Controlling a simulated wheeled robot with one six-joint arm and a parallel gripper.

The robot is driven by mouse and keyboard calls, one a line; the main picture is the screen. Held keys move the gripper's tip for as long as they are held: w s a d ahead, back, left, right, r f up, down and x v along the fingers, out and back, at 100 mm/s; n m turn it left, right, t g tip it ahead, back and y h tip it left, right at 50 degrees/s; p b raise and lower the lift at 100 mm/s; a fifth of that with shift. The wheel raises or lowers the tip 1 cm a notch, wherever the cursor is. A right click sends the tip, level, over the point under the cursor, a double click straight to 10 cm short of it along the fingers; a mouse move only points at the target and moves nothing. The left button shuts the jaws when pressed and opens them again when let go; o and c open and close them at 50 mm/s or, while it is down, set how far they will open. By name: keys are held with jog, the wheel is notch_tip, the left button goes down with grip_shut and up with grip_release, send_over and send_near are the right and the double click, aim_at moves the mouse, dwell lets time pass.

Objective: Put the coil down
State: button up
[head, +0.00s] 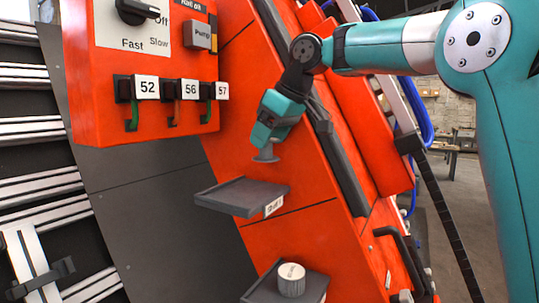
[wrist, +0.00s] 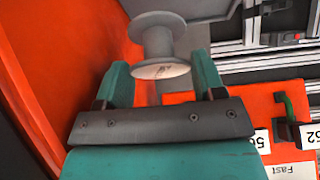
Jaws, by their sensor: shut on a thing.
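The coil is a grey spool (head: 266,154) with two wide flanges and a narrow core; it also shows in the wrist view (wrist: 158,43). My gripper (head: 268,143) is shut on it, with a teal finger on either side of it in the wrist view. The spool hangs in the air below my gripper, apart from any surface. Under it is a dark grey shelf (head: 235,196) with a white label, fixed to the orange panel. The shelf's visible top is empty. The label's text is too small to read surely.
A lower dark shelf (head: 262,293) holds a white cylinder (head: 291,280). An orange control box (head: 85,80) with switches and hooks numbered 52, 56 and 57 stands out at the upper left. A dark rail (head: 338,165) runs down the panel right of my gripper.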

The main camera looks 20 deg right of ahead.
jog(key=f, duration=0.2)
jog(key=shift+s+a+f, duration=0.1)
jog(key=shift+a+f, duration=0.1)
jog(key=shift+f, duration=0.15)
jog(key=shift+d+f, duration=0.15)
jog(key=shift+f, duration=0.95)
jog(key=shift+d+f, duration=0.1)
jog(key=shift+f, duration=0.95)
jog(key=o, duration=0.8)
jog(key=p+v, duration=0.1)
jog(key=v, duration=1.1)
jog(key=s+a+f+g+y, duration=0.1)
jog(key=s+a+f+g, duration=0.1)
jog(key=s+a+f, duration=0.8)
jog(key=s+a+f+g, duration=0.1)
jog(key=s+f, duration=0.3)
jog(key=s, duration=0.1)
jog(key=s+a+f+g, duration=0.1)
jog(key=s+f, duration=0.3)
jog(key=s, duration=0.1)
jog(key=s+f, duration=0.4)
jog(key=s, duration=0.2)
jog(key=shift+a+g, duration=0.4)
